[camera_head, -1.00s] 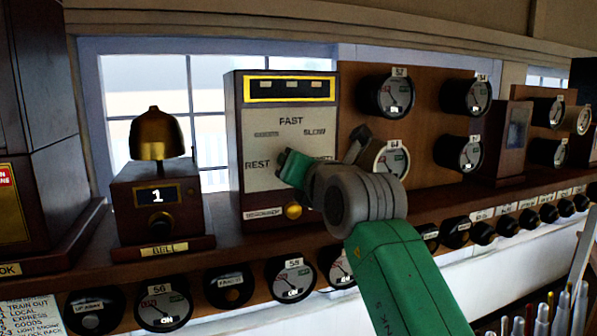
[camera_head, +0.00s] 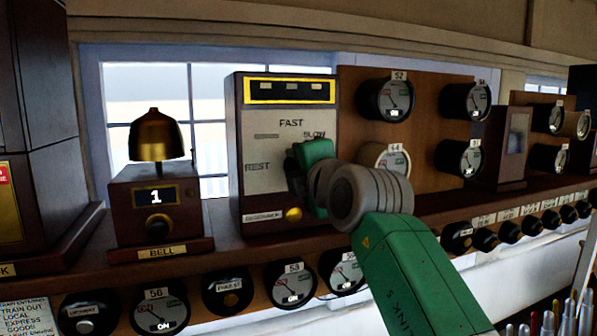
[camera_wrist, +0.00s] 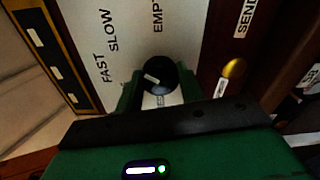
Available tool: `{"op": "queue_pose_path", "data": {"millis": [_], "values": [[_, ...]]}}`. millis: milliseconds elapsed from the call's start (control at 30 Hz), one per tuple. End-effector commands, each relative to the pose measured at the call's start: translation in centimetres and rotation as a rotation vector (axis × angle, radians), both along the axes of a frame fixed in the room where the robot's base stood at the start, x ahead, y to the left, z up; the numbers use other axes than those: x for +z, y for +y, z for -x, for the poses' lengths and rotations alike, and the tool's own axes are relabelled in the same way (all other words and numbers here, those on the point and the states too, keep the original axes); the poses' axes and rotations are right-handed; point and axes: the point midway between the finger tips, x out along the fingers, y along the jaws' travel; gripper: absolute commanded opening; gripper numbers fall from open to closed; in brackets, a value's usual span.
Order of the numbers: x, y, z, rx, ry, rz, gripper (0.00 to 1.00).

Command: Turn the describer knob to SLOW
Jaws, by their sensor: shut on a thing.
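The describer (camera_head: 288,100) is a brown wooden box with a pale face, lettered FAST, SLOW and REST in the head view. Its round dark knob (camera_wrist: 158,76) shows in the wrist view, with a pale pointer mark on it. My gripper (camera_wrist: 156,88) has its two green fingers on either side of the knob and is shut on it. The pointer mark lies slanted, and I cannot tell which label it points at. In the head view my green and grey wrist hides the knob and the right part of the face. The SLOW label (camera_wrist: 113,39) is clear in the wrist view.
A brass bell (camera_head: 157,136) on a wooden box marked 1 stands left of the describer. Round dials (camera_head: 386,99) sit on the brown board to the right. A brass button (camera_wrist: 235,68) is near the knob. More dials line the shelf front below.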

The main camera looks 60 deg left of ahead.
Motion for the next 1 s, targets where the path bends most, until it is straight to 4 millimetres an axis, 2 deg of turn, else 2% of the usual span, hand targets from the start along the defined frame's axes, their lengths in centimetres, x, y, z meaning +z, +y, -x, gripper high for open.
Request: {"op": "queue_pose_path", "data": {"millis": [400, 967, 1000], "values": [[0.03, -0.07, -0.08, -0.001, 0.175, -0.018, 0.15], [0.06, -0.06, -0.09, -0.002, 0.202, -0.02, 0.15], [0.05, -0.06, -0.09, -0.002, 0.201, -0.02, 0.4]]}}
